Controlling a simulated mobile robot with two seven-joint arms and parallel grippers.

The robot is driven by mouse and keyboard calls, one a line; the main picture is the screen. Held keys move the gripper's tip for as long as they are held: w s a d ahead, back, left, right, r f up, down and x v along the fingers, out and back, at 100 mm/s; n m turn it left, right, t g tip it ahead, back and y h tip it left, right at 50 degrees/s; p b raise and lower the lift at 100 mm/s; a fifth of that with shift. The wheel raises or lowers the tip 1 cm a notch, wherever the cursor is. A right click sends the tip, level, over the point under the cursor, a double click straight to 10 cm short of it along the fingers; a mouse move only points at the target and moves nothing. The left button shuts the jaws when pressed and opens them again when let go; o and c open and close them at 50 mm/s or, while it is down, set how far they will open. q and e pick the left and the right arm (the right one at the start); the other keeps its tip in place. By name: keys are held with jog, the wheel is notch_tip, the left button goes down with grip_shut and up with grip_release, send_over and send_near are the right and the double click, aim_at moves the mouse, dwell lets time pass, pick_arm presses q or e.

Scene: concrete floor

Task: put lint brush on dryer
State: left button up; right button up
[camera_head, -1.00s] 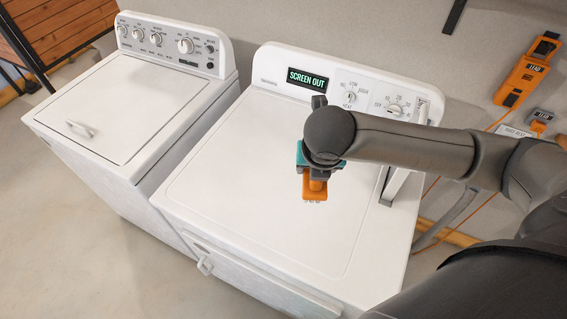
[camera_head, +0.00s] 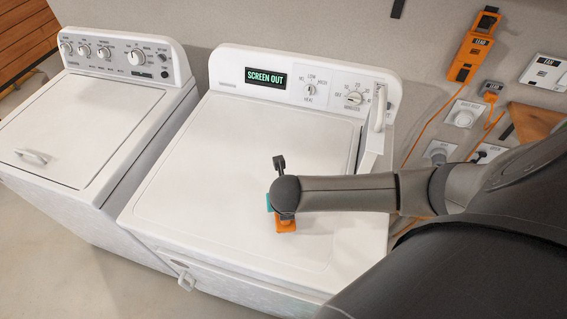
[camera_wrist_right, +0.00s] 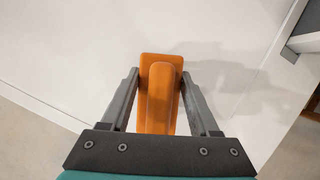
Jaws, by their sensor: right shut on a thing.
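The dryer (camera_head: 200,170) is the white machine in the middle of the head view, with a display reading "SCREEN OUT". My right gripper (camera_head: 284,218) is over the front right part of its top, partly hidden by my wrist. It is shut on the orange lint brush (camera_head: 286,227). In the right wrist view, the lint brush (camera_wrist_right: 160,95) sits between the two fingers of the gripper (camera_wrist_right: 160,78), with white surface and a shadow beyond it. I cannot tell whether the brush touches the top. My left gripper is not in view.
A white upright framed piece (camera_head: 376,130) stands at the dryer's back right corner. A washer (camera_head: 75,115) stands to the left. Orange devices (camera_head: 473,48) and sockets are on the wall at right. Most of the dryer's top is clear.

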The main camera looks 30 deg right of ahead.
jog(key=shift+f, duration=1.05)
jog(key=o, duration=1.5)
jog(key=shift+c, duration=0.2)
jog(key=p+v, duration=0.1)
jog(key=v, duration=1.1)
jog(key=shift+p, duration=0.4)
